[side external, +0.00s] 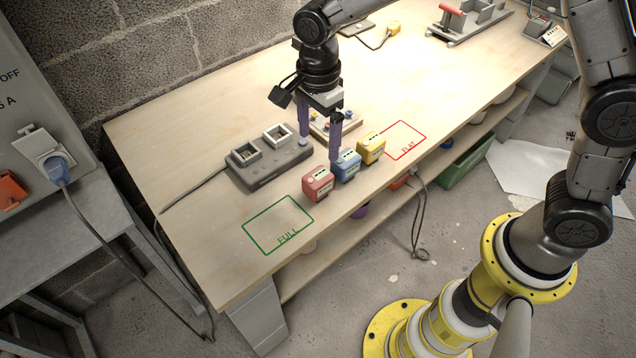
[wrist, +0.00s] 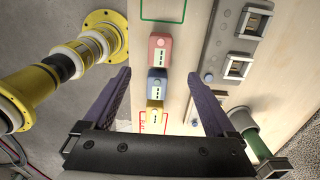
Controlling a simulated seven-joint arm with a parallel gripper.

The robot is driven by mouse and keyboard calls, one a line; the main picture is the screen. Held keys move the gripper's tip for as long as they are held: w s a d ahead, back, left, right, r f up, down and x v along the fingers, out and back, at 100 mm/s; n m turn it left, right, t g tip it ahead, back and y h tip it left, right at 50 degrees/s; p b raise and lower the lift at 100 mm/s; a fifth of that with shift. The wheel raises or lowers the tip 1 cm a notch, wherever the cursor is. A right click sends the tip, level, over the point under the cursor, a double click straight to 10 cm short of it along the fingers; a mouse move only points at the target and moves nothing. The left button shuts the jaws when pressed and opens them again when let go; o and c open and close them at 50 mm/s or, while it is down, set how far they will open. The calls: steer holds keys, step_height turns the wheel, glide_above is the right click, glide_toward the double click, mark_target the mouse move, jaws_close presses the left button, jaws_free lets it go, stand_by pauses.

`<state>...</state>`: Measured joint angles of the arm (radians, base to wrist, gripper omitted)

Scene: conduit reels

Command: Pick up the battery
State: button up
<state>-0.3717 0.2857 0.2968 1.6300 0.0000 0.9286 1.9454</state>
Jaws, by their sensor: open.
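Three block-shaped batteries stand in a row near the front edge of the bench: a red battery (side external: 318,184), a blue battery (side external: 346,167) and a yellow battery (side external: 371,149). The wrist view shows the red battery (wrist: 160,48), the blue battery (wrist: 157,82) and the yellow battery (wrist: 155,112) in a line. My gripper (side external: 320,146) is open, with its purple fingers pointing down above the bench, by the row. In the wrist view my gripper (wrist: 159,73) has its fingers spread either side of the row. Nothing is held.
A grey charger (side external: 268,180) with two square bays stands left of the row. A green "FULL" outline (side external: 262,243) lies empty at front left. A red "FLAT" outline (side external: 403,140) lies right of the yellow battery. A small board with coloured parts (side external: 348,116) sits behind my gripper.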

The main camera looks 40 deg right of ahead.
mark_target(318, 176)
step_height(318, 176, down, 12)
steer(key=shift+a+r, duration=0.1)
stand_by(0.5)
jaws_close()
stand_by(0.3)
